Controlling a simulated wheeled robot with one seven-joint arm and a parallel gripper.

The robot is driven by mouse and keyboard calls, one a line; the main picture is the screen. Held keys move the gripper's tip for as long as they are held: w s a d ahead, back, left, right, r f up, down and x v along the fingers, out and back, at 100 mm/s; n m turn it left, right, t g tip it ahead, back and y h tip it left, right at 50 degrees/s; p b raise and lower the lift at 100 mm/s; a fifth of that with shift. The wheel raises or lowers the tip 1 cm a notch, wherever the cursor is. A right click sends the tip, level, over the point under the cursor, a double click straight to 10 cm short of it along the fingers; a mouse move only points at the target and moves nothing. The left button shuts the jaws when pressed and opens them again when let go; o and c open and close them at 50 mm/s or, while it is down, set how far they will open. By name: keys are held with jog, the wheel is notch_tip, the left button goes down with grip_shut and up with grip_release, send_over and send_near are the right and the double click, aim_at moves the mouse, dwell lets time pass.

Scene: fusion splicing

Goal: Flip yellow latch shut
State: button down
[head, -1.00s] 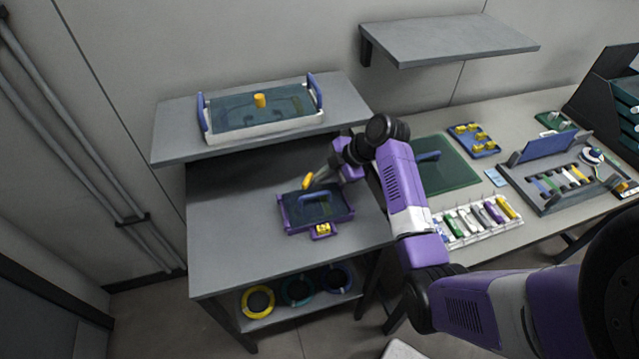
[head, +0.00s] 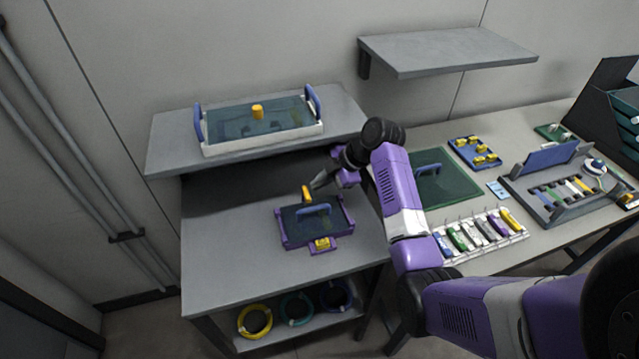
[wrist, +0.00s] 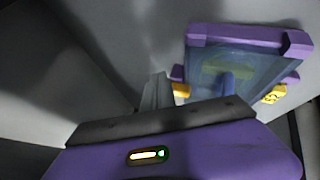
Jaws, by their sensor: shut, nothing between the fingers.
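A purple tray (head: 285,240) with a dark see-through lid (head: 318,222) and a blue handle (head: 314,209) sits on the grey bench. A yellow latch (head: 306,193) sticks up at the tray's far side. A second yellow latch (head: 322,243) lies low at the near side. My gripper (head: 316,185) is shut and empty, just right of the far latch. In the wrist view, the fingers (wrist: 157,90) are close to a yellow latch (wrist: 181,90) at the tray's edge, partly hidden by my gripper body; I cannot tell if they touch. The other latch (wrist: 274,94) shows at right.
A raised shelf (head: 165,145) behind holds a white tray (head: 265,143) with blue handles and a yellow knob. The right table holds a green mat (head: 455,180), a rack of coloured pieces (head: 480,235) and a grey fixture (head: 530,195). The bench left of the purple tray is clear.

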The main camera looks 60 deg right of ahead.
jog(key=shift+d, duration=0.1)
jog(key=shift+d+b, duration=0.35)
jog(key=shift+d, duration=0.35)
jog(key=shift+s+d+r, duration=0.15)
jog(key=shift+s+r, duration=0.2)
jog(key=s+d, duration=0.1)
jog(key=s, duration=0.3)
jog(key=s+d+b, duration=0.1)
jog(key=s, duration=0.2)
jog(key=s+d+b, duration=0.1)
jog(key=s, duration=0.3)
jog(key=shift+s+r, duration=0.1)
jog(key=shift+s, duration=0.25)
